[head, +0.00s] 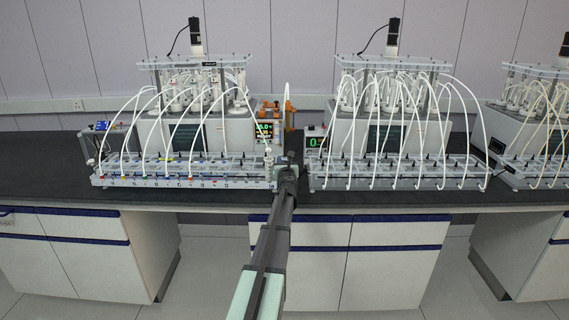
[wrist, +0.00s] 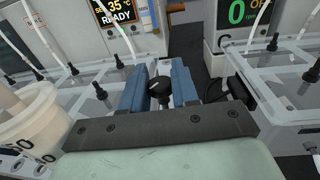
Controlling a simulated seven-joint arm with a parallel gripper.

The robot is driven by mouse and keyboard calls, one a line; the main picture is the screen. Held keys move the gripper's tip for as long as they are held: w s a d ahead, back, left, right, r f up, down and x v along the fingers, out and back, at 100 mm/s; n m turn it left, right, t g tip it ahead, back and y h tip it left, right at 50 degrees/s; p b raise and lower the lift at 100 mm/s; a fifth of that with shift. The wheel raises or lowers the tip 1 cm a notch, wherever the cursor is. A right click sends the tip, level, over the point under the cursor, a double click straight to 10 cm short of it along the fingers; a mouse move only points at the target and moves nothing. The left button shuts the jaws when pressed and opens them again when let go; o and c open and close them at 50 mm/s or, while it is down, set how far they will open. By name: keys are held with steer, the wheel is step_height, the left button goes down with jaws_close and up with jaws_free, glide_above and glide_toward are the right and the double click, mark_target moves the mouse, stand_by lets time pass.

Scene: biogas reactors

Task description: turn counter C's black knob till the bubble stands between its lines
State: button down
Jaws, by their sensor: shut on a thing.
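In the wrist view my gripper (wrist: 160,88) has its two blue fingers closed around a small black knob (wrist: 159,86) with a pale mark on top. The fingers hide the knob's sides and most of what is under it. In the head view my gripper (head: 287,170) is at the front of the bench, at the gap between the left and middle units, and hides the knob. I cannot make out a bubble or its lines in either view.
A display reading READY (wrist: 116,20) stands behind on the left. A white box with a green 0 (wrist: 236,14) and a letter C stands behind on the right. Clear counter trays with thin tubes (head: 400,172) flank my gripper. A white tub (wrist: 20,125) is close at left.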

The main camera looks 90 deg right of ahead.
steer(key=c, duration=0.9)
jaws_free()
steer(key=shift+c, duration=0.2)
steer(key=s+a, duration=0.1)
steer(key=a, duration=1.2)
steer(key=shift+a, duration=0.4)
steer(key=shift+s, duration=0.1)
